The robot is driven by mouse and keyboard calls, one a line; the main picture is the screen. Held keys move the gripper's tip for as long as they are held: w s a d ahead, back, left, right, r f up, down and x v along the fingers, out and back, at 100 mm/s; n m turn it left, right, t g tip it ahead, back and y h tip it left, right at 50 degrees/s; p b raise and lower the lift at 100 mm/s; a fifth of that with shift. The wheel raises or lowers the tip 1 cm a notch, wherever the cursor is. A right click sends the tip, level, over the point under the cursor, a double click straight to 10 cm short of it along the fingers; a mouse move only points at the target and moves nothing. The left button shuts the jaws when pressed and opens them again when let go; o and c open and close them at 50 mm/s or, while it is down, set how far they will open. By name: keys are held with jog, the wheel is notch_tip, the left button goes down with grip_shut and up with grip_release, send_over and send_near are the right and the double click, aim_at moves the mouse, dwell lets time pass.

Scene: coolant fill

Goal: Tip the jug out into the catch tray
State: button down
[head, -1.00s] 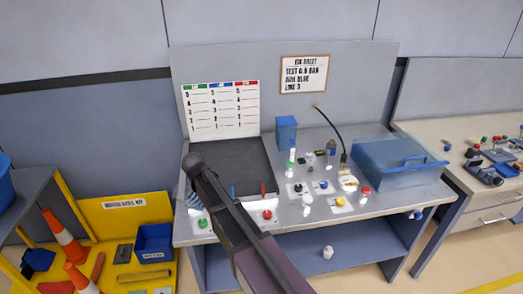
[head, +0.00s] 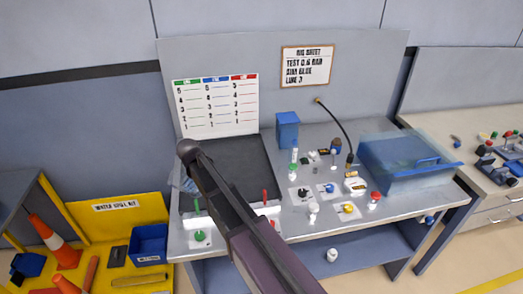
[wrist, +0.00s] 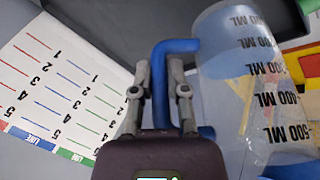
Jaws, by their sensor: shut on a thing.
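The jug (wrist: 225,85) is clear, with black ML marks and a blue handle (wrist: 161,90). My gripper (wrist: 159,72) is shut on that handle in the wrist view, with the jug body to the right of the fingers. In the head view my arm hides my fingers and most of the jug; only a small pale blue part (head: 188,184) shows at the bench's left edge. I cannot tell how much liquid is in it. A dark, flat, tray-like area (head: 240,160) lies on the left of the bench, beside my arm; I cannot tell whether it is the catch tray.
A green valve (head: 199,236) and a red lever (head: 265,196) stand near the bench's front. Small bottles and caps crowd the middle. A translucent blue box (head: 405,165) sits at the right.

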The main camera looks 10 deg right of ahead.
jog(key=shift+w, duration=0.3)
jog(key=shift+w+d, duration=0.1)
jog(key=shift+d, duration=0.15)
jog(key=w+d+m+h, duration=0.1)
jog(key=w+d+m, duration=0.2)
jog(key=d, duration=1.9)
jog(key=shift+w+d+g, duration=0.15)
jog(key=shift+d+g, duration=0.15)
jog(key=shift+g, duration=0.1)
jog(key=shift+r+h, duration=0.2)
jog(key=shift+h, duration=0.2)
jog(key=shift+a+r+t+h+p, duration=0.15)
jog(key=shift+r+h+p, duration=0.3)
jog(key=shift+r, duration=0.35)
jog(key=shift+a+r+t+h+p, duration=0.15)
jog(key=shift+r+h+p, duration=0.15)
jog(key=shift+r+h, duration=0.35)
jog(key=shift+r, duration=0.15)
